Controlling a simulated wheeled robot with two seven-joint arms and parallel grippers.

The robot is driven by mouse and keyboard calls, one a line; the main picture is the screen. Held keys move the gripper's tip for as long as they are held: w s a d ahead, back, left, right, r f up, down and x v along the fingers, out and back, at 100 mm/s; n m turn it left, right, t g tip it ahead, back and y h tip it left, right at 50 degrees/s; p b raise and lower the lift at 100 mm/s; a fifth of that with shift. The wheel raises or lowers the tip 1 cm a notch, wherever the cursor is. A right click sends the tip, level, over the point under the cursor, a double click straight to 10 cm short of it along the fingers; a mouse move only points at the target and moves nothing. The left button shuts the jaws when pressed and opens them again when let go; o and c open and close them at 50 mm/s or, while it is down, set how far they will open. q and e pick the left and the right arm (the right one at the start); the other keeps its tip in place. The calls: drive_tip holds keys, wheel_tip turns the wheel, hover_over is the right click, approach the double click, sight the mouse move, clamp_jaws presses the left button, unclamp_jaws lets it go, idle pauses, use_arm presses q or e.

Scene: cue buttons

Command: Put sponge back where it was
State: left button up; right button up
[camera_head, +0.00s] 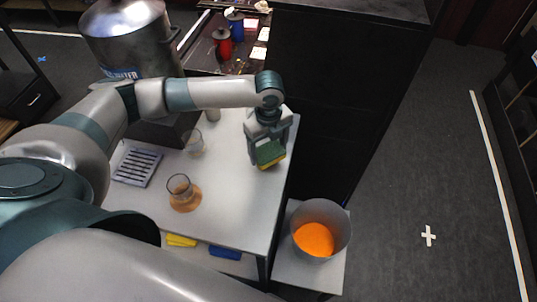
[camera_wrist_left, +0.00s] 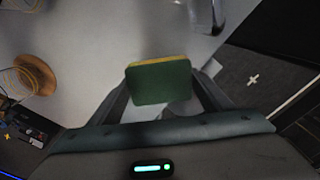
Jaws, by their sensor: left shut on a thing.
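A sponge (camera_head: 269,153) with a green face and a yellow layer is held in my left gripper (camera_head: 267,143), near the right edge of the white table (camera_head: 228,200). The left wrist view also shows the sponge (camera_wrist_left: 160,82) between the two fingers of my left gripper (camera_wrist_left: 163,95). The fingers are shut on its sides. I cannot tell whether the sponge touches the table top. My right gripper is not in view.
A grey bucket with orange contents (camera_head: 316,238) stands right of the table. The table's middle is clear.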

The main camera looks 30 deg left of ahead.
sight(268, 151)
use_arm(q)
drive_tip(key=shift+f, duration=0.1)
drive_tip(key=shift+f+p, duration=0.95)
drive_tip(key=shift+f, duration=1)
drive_tip(key=o, duration=1.1)
drive_tip(key=shift+f, duration=0.1)
